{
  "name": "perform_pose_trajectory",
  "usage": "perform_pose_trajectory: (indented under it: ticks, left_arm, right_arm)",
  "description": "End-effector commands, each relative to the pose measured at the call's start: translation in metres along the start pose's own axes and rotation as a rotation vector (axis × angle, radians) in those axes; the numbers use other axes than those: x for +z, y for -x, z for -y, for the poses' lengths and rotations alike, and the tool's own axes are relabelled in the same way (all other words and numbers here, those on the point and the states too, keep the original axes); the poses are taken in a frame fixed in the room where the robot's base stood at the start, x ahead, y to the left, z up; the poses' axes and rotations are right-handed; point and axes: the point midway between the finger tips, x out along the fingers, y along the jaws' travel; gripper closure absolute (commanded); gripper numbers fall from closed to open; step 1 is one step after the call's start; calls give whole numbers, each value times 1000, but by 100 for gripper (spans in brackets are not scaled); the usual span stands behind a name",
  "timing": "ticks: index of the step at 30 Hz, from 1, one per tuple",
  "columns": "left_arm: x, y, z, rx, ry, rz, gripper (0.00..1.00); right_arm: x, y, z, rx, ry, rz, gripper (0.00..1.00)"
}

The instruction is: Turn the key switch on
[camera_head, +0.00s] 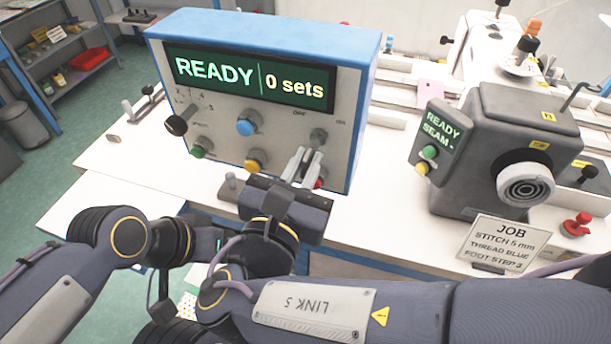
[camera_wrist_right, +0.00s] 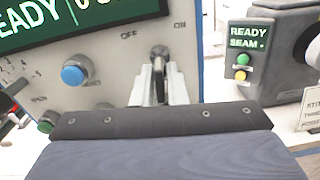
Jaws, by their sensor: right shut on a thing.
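The key switch (camera_head: 318,137) is on the right part of the blue control box's front panel, between the OFF and ON marks. It also shows in the right wrist view (camera_wrist_right: 159,53), with a dark part reaching down between my fingers. My right gripper (camera_head: 305,163) is in front of it, its two pale fingers pointing up at the panel and shut on the key switch. I cannot tell which mark the key points to. The display (camera_head: 250,80) reads READY and 0 sets.
A blue button (camera_head: 246,123), a yellow button (camera_head: 256,160), a green button (camera_head: 201,147) and a black knob (camera_head: 180,122) are on the panel. A red part shows behind my right fingers. The sewing machine (camera_head: 490,150) and job card (camera_head: 503,243) stand to the right.

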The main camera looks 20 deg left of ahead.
Motion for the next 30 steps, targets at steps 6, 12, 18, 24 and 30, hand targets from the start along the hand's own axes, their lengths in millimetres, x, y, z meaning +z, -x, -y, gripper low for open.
perform_pose_trajectory:
  ticks: [6, 12, 18, 24, 30]
  left_arm:
    - [14, -27, 12, 0, 0, 0, 64]
    - [23, -46, 21, 0, 0, 0, 64]
    - [31, -60, 28, 0, 0, 0, 64]
    - [35, -70, 32, 0, 0, 0, 64]
    - [38, -74, 34, 0, 0, 0, 64]
  right_arm:
    - [-6, 0, 0, 0, -210, 0, 100]
    - [-6, 0, 0, -1, -389, 0, 100]
    - [-4, 0, 0, 0, -535, 0, 100]
    - [-3, 0, 0, -1, -636, 0, 100]
    - [-1, 0, -1, -1, -688, 0, 100]
